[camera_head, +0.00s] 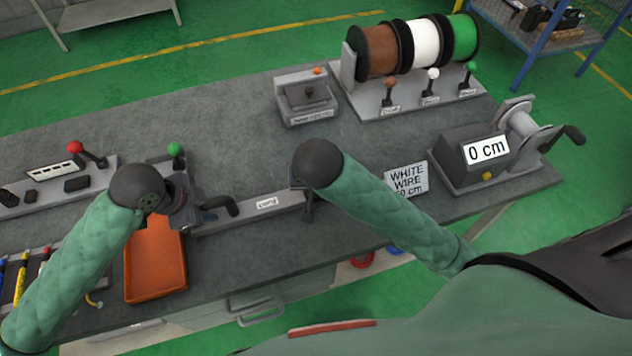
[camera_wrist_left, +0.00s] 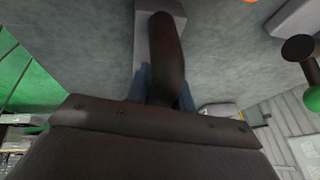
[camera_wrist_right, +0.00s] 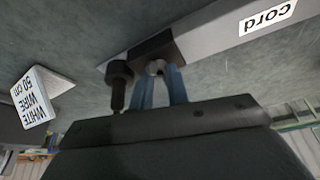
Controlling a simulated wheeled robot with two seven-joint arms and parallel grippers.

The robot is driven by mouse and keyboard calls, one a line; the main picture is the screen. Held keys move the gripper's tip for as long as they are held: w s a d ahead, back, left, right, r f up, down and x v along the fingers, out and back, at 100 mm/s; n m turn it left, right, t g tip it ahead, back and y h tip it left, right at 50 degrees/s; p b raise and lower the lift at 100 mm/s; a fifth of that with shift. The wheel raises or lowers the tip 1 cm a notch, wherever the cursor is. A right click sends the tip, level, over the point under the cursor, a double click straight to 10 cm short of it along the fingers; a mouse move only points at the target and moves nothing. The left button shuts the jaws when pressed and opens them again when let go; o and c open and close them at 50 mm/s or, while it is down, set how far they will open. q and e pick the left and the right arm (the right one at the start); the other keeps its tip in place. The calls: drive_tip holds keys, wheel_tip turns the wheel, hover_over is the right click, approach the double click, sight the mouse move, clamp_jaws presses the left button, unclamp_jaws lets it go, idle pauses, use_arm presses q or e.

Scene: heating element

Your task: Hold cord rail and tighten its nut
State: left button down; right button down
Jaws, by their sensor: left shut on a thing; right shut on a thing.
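The grey cord rail (camera_head: 262,207), labelled "cord", lies along the table's front part. It also shows in the right wrist view (camera_wrist_right: 215,35). My left gripper (camera_head: 204,207) is at the rail's left end, its blue fingers shut around a dark curved handle (camera_wrist_left: 165,55). My right gripper (camera_wrist_right: 158,82) is at the rail's right end, its blue fingers shut on a small round grey nut (camera_wrist_right: 155,67) at the dark end block (camera_wrist_right: 142,52). A dark knobbed pin (camera_wrist_right: 118,85) stands beside the fingers. In the head view my right arm hides most of that end.
An orange tray (camera_head: 156,262) lies beside my left arm. A "WHITE WIRE" sign (camera_head: 407,180) stands right of my right gripper.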

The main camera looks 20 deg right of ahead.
idle(0.4)
drive_tip(key=c, duration=1.3)
unclamp_jaws()
drive_tip(key=shift+c, duration=0.2)
drive_tip(key=shift+a+r, duration=0.1)
drive_tip(key=shift+w+a+r, duration=0.25)
drive_tip(key=shift+a+r, duration=0.15)
drive_tip(key=shift+r, duration=0.5)
drive_tip(key=shift+s+d+r, duration=0.1)
drive_tip(key=shift+d+r, duration=0.05)
drive_tip(key=shift+d, duration=0.05)
